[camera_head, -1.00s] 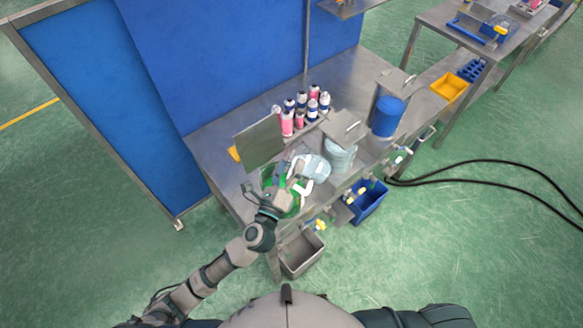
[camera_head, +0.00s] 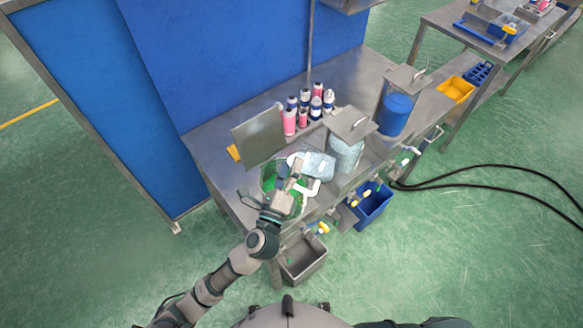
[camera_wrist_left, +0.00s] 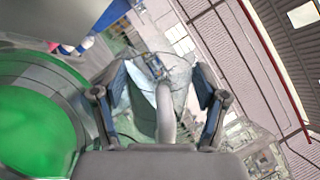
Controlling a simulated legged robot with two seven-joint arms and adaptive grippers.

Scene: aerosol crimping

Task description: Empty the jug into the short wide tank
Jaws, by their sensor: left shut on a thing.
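The clear, pale jug (camera_head: 318,166) with a white handle (camera_head: 309,189) is held in the air above the bench's front part. My left gripper (camera_head: 293,182) is shut on the jug's handle; the jug also shows in the left wrist view (camera_wrist_left: 160,85) between the two fingers (camera_wrist_left: 160,105). A wide, low tank with green contents (camera_head: 268,178) stands beside and partly under the gripper, its lid (camera_head: 260,137) raised. The green contents also show in the left wrist view (camera_wrist_left: 35,130). I cannot tell how much is in the jug. My right gripper is out of view.
A pale blue tank (camera_head: 346,157) with a tilted metal lid (camera_head: 351,123) stands right of the jug, and a blue tank (camera_head: 395,117) beyond it. Several pink and dark bottles (camera_head: 303,108) stand behind. Bins (camera_head: 303,262) sit below the bench front.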

